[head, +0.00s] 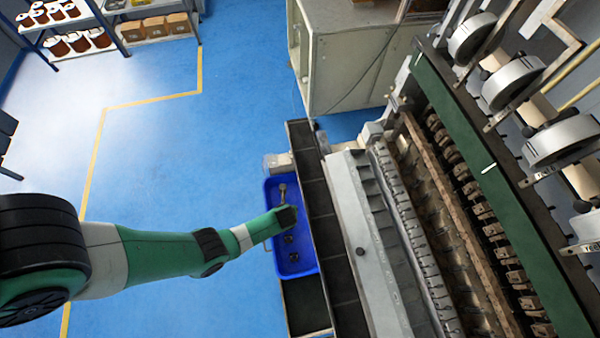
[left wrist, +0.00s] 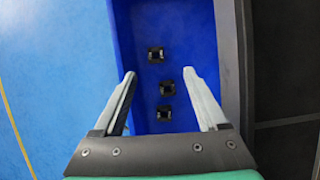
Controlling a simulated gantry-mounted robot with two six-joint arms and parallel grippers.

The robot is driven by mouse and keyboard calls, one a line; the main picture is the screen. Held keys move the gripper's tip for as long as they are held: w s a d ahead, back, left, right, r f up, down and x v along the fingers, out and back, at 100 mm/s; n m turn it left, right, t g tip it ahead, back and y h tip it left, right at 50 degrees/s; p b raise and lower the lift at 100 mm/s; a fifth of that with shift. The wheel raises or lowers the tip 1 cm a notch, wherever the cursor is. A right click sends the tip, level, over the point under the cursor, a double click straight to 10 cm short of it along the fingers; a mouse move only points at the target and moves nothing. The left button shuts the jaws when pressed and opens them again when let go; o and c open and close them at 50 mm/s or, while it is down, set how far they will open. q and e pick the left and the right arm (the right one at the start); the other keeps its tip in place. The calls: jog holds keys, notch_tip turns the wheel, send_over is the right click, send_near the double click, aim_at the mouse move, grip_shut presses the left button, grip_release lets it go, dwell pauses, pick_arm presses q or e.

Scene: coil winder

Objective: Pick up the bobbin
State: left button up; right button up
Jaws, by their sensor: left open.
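A blue bin (head: 274,187) holds small dark bobbins; it also shows in the left wrist view (left wrist: 190,30). In the left wrist view three square-looking black bobbins lie on its floor: an upper one (left wrist: 155,54), a middle one (left wrist: 167,88) and a lower one (left wrist: 164,113). The head view shows two dark bobbins (head: 290,239) (head: 294,257) below my wrist. My left gripper (left wrist: 159,74) is open and empty over the bin, its fingers either side of the bobbins in the picture. In the head view my wrist partly hides the bin. My right gripper is not in view.
A long dark slotted tray (head: 318,205) runs close along the bin's right side, beside the winding machine (head: 375,250). A grey cabinet (head: 345,60) stands at the back. Shelves (head: 75,30) with spools stand at the far left. The blue floor (head: 165,140) on the left is clear.

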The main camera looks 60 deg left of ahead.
pick_arm(q)
jog(key=b+x, duration=0.4)
jog(key=s+b+x, duration=0.1)
jog(key=b+x, duration=0.1)
jog(key=b, duration=0.1)
jog(key=shift+d+f, duration=0.1)
jog(key=shift+f, duration=0.3)
jog(key=shift+w+f, duration=0.1)
jog(key=b+x, duration=0.3)
jog(key=x, duration=0.1)
jog(key=shift+f+b, duration=0.4)
jog(key=shift+f, duration=0.15)
grip_shut()
